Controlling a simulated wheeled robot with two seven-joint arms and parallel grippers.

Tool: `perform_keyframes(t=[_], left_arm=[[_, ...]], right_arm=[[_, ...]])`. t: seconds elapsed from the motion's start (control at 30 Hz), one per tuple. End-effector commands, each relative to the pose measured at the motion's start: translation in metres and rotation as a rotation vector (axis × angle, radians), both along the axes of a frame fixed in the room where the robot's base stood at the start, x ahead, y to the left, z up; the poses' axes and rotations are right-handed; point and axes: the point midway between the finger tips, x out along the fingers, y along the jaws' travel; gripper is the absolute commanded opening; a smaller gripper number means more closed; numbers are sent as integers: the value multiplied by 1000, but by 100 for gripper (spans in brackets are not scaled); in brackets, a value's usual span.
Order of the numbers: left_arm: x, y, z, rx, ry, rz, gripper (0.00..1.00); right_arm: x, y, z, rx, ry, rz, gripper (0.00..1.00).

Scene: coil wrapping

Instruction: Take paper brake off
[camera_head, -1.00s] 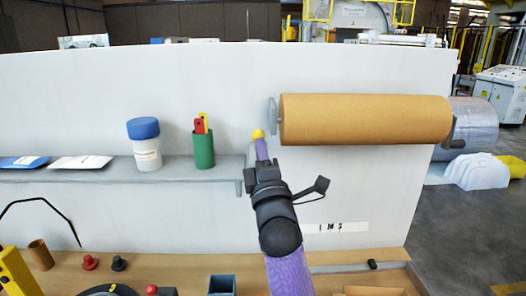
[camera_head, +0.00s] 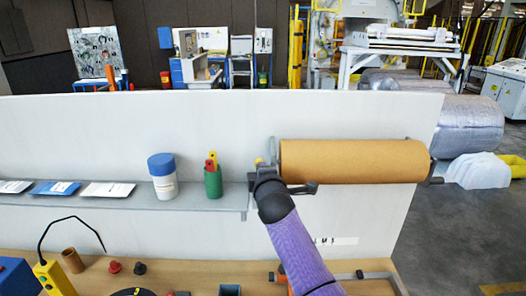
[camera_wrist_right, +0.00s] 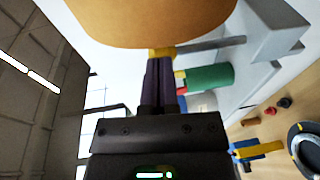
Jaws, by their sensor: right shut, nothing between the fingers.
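The brown paper roll (camera_head: 352,161) hangs in front of the white panel. The paper brake, a thin grey disc (camera_head: 273,149), stands at the roll's left end. My right gripper (camera_head: 259,162) is at that end, partly hidden behind its own wrist. In the right wrist view its purple fingers with yellow tips (camera_wrist_right: 161,53) are together and empty, close to the edge of the brown roll (camera_wrist_right: 150,18). A grey bar-like part (camera_wrist_right: 212,44) lies beside the tips; I cannot tell whether it is the brake. Contact is unclear. My left gripper is not in view.
A grey shelf (camera_head: 125,205) left of the roll carries a blue-lidded jar (camera_head: 163,182), a green cup (camera_head: 213,184) with red and yellow tools, and packets. A wooden bench (camera_head: 195,275) with small parts lies below. A bracket (camera_head: 433,172) holds the roll's right end.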

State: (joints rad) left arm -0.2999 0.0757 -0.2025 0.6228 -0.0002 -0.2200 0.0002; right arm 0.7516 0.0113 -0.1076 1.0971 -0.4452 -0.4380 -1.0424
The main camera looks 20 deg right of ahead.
Motion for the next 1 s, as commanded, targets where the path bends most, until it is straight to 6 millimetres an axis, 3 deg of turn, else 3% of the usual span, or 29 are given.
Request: perform_keyframes(t=[0.03, 0.1, 0.53, 1.0], left_arm=[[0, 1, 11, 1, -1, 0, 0], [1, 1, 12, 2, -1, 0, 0], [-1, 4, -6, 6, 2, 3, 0], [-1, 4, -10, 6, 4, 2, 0]], right_arm=[[2, 0, 7, 2, 12, 0, 0], [4, -1, 5, 2, 10, 0, 0], [23, -6, 3, 2, 5, 1, 0], [28, -8, 6, 1, 2, 1, 0]])
